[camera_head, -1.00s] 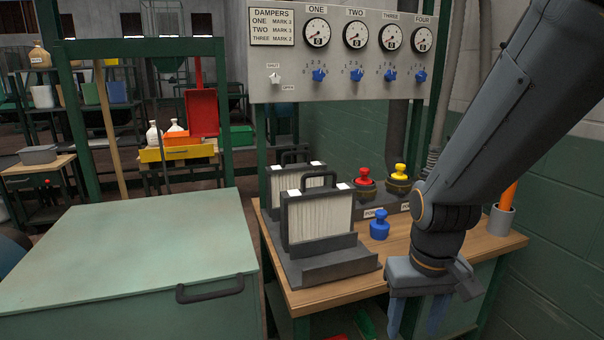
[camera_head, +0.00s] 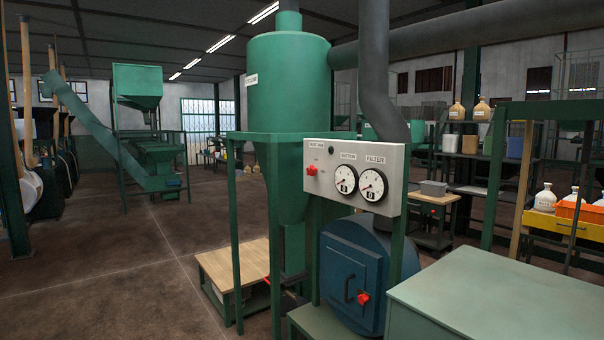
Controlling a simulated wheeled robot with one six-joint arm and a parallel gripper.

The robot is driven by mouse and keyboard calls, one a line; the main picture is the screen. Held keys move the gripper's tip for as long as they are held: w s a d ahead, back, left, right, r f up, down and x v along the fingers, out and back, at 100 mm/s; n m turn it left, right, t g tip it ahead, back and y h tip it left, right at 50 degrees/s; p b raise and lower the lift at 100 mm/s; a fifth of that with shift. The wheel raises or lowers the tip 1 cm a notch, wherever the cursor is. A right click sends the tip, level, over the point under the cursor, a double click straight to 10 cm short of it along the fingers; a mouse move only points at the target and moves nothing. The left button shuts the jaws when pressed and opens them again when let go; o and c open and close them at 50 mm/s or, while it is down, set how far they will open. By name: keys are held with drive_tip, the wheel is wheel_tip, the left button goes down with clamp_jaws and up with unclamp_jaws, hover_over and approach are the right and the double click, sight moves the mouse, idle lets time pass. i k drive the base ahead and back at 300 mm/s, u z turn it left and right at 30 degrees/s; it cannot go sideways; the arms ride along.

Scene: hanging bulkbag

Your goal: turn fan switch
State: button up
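A grey control panel (camera_head: 355,178) stands on green posts in front of the green cyclone (camera_head: 287,80). A red switch knob (camera_head: 311,170) is at the panel's left end, with small labels around it that are too small to read surely. Two round gauges sit to its right, the left gauge (camera_head: 345,180) and the gauge under the FILTER label (camera_head: 373,185). My gripper is out of view, so its state is hidden.
A blue round housing (camera_head: 350,275) with a door and a red knob (camera_head: 363,298) is below the panel. A pale green chest (camera_head: 480,285) fills the lower right. A low wooden-topped table (camera_head: 236,262) stands left of it. Open floor (camera_head: 130,270) lies to the left.

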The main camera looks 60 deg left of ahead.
sight(311, 170)
drive_tip(key=u, duration=2.5)
drive_tip(key=i, duration=0.45)
drive_tip(key=u, duration=0.9)
drive_tip(key=i, duration=1.4)
drive_tip(key=z, duration=1)
drive_tip(key=i, duration=0.45)
drive_tip(key=z, duration=0.4)
